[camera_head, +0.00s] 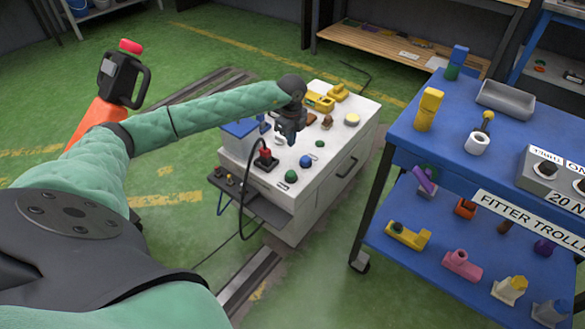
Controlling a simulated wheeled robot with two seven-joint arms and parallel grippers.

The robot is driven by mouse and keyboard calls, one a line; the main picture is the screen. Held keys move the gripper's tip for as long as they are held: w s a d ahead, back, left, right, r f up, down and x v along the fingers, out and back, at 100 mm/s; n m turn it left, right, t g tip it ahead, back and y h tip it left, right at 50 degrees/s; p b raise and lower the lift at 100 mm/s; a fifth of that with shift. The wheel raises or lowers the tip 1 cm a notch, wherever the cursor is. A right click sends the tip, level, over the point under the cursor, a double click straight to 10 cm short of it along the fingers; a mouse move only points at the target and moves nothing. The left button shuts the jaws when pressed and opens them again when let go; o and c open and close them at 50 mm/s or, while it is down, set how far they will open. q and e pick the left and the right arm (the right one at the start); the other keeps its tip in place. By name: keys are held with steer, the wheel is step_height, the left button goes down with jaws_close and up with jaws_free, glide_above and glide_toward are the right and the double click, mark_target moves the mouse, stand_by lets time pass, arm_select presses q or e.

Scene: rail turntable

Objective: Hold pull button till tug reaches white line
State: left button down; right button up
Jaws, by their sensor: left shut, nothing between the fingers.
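My left arm comes in from the left, and its dark gripper (287,139) points down over the white control cabinet (337,170). The gripper is shut and empty. The cabinet top carries a green button (291,176), a blue button (305,161), another small green button (320,144) and a red-topped switch box (265,156). The fingers are close above the top, near these controls; I cannot tell whether they touch one. No button label is readable, so I cannot tell which is the pull button. I cannot identify the tug or the white line. My right gripper is out of view.
Yellow parts (320,102) sit at the cabinet's back. A blue fitter trolley (405,130) with several coloured parts stands at right. A rail channel (250,280) crosses the green floor. An orange-and-black device (103,112) stands at left. A wooden bench (385,43) is behind.

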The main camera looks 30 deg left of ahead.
mark_target(292, 173)
arm_select(q)
steer(key=shift+n, duration=0.3)
steer(key=shift+f, duration=0.1)
step_height(292, 173, down, 14)
steer(key=shift+r, duration=0.1)
stand_by(0.6)
